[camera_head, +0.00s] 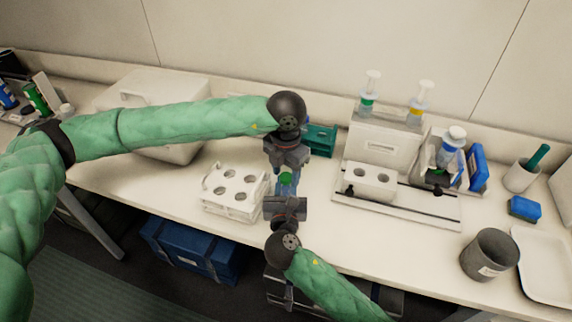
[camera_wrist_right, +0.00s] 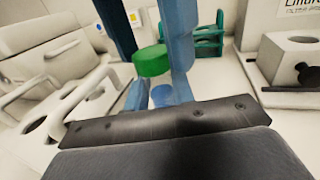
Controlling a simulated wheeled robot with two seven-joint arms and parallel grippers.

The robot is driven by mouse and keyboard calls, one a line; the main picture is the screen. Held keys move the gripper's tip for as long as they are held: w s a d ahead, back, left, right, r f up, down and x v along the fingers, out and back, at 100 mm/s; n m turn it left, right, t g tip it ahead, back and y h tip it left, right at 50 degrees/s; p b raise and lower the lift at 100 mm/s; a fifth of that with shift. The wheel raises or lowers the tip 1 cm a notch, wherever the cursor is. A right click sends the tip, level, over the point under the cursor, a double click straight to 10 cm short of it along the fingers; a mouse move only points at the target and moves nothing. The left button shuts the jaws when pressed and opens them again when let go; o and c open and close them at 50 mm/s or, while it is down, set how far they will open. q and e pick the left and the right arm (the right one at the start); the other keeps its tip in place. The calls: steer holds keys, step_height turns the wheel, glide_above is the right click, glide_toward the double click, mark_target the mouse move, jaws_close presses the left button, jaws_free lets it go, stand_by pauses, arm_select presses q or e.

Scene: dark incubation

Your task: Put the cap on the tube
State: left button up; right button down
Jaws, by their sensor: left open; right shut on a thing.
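A green cap (camera_head: 286,178) shows between my two grippers in the head view, and in the right wrist view (camera_wrist_right: 152,61) it is at the top of a clear bluish tube (camera_wrist_right: 162,96). Whether the cap is fully seated is not clear. My right gripper (camera_head: 285,193) is shut on the tube and holds it roughly upright over the front of the bench. My left gripper (camera_head: 287,170) is directly above, pointing down, with its blue fingers open on either side of the cap. The fingers hide much of the tube.
A white rack with holes (camera_head: 232,194) stands just left of the grippers. A green rack (camera_head: 321,139) is behind them. A white block with holes (camera_head: 370,182) on a tray is to the right, with a grey cup (camera_head: 489,256) farther right.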

arm_select(q)
steer(key=shift+f, duration=0.1)
steer(key=shift+c, duration=0.5)
steer(key=c, duration=0.9)
steer(key=m, duration=1.2)
steer(key=o, duration=1.1)
steer(key=shift+c, duration=0.2)
steer(key=shift+r, duration=2.25)
